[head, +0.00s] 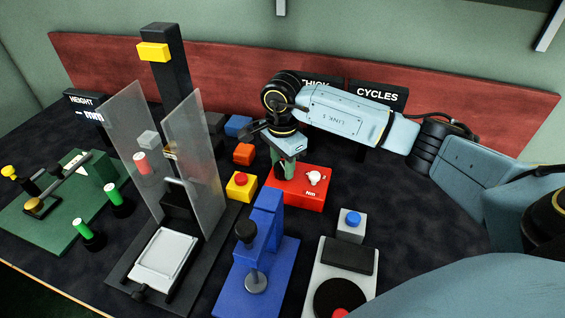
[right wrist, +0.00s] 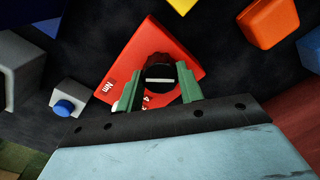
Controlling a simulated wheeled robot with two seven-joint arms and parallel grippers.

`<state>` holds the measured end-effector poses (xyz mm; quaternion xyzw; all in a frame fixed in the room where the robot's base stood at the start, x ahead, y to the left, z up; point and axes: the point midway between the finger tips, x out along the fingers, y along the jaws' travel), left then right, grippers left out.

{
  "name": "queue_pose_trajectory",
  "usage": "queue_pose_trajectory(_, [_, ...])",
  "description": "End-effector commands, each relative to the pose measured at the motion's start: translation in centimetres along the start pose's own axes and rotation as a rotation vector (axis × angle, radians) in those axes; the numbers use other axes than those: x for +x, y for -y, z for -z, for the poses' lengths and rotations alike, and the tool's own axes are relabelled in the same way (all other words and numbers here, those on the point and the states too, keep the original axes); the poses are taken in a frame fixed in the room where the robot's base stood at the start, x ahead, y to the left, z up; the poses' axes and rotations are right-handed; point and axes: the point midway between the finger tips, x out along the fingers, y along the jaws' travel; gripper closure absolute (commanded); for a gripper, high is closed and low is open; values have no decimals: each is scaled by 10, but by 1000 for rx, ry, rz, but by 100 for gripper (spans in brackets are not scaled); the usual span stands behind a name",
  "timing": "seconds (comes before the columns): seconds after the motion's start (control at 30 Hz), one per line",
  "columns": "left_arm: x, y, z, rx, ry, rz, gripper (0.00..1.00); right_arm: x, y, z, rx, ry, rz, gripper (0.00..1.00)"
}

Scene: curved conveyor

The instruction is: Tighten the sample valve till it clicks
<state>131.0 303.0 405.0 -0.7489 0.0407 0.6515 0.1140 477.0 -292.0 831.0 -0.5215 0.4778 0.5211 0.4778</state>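The red box (head: 296,199), marked "Nm", stands mid-table and also shows in the right wrist view (right wrist: 182,42). On it is a black round knob (right wrist: 159,72) with a white line, the likely sample valve; no label names it. My right gripper (right wrist: 160,85) points down over the box, one green finger on each side of the knob. The fingers are very close to the knob; I cannot tell whether they press on it. In the head view the gripper (head: 284,160) mostly hides the knob. A white knob (head: 314,177) sits on the same box. My left gripper is not in view.
A blue press (head: 262,240) and a grey unit with a black dial (head: 343,260) stand in front. A yellow box with a red button (head: 241,186) is just left. A clear-panelled stand (head: 194,155) is farther left. An orange block (head: 244,153) and a blue block (head: 238,125) lie behind.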

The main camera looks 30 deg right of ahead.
Motion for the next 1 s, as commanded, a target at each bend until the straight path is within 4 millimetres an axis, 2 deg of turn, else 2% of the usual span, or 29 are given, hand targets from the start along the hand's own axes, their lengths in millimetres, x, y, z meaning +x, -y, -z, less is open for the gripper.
queue_pose_trajectory(0.27, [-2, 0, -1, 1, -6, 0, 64, -1, 0, 0, 74, 0, -1, 86])
queue_pose_trajectory(0.4, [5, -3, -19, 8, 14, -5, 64, -1, 0, 0, 206, 0, -3, 86])
queue_pose_trajectory(0.6, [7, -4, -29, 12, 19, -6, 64, -1, 0, 0, 335, 1, -1, 86])
queue_pose_trajectory(0.93, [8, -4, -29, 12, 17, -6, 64, 0, 0, 0, 351, 1, -1, 86])
queue_pose_trajectory(0.97, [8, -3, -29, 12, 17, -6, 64, 0, 0, 0, 350, 1, -1, 61])
queue_pose_trajectory(1.0, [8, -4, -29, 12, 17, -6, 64, 0, 0, 0, 350, 1, -1, 55])
